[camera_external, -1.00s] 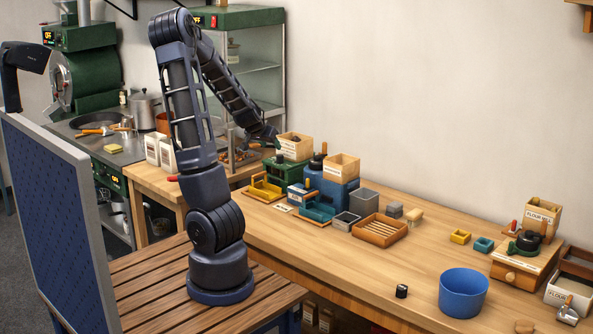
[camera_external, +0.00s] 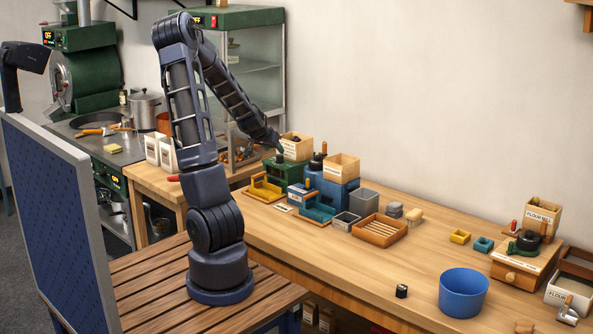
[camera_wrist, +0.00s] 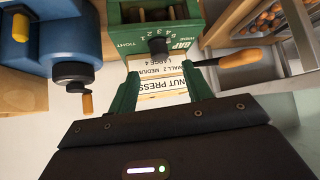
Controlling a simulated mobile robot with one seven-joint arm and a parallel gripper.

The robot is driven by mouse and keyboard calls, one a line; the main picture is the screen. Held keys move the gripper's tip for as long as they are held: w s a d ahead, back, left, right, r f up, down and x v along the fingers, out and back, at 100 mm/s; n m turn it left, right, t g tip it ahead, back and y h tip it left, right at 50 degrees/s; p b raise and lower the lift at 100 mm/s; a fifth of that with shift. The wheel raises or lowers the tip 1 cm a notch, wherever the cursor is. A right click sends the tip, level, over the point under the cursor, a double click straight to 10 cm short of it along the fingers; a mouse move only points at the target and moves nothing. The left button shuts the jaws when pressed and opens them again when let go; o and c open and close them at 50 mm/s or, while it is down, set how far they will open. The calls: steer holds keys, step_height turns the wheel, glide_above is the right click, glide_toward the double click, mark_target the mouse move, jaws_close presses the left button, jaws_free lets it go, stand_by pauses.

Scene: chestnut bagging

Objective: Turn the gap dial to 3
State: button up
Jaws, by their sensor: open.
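The gap dial (camera_wrist: 157,46) is a dark round knob on the front of the green press (camera_wrist: 150,15), with numbers around it and the words GAP and TIGHT beside it. I cannot tell which number it points at. My gripper (camera_wrist: 163,73) is open, its two green fingers pointing at the dial from just short of it, one toward each side. Nothing is between the fingers except the view of a printed card (camera_wrist: 160,80) reading NUT PRESS. In the external view the green press (camera_external: 280,172) is partly hidden and my gripper (camera_external: 279,150) is by its top.
The blue machine (camera_wrist: 45,38) with an orange-handled crank (camera_wrist: 87,103) stands close on the left in the wrist view. An orange handle (camera_wrist: 240,57) and a metal-edged bin of nuts (camera_wrist: 268,20) are on the right. The table front holds a blue bucket (camera_external: 463,293).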

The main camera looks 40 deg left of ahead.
mark_target(279, 155)
steer(key=shift+x, duration=3.2)
steer(key=c, duration=1)
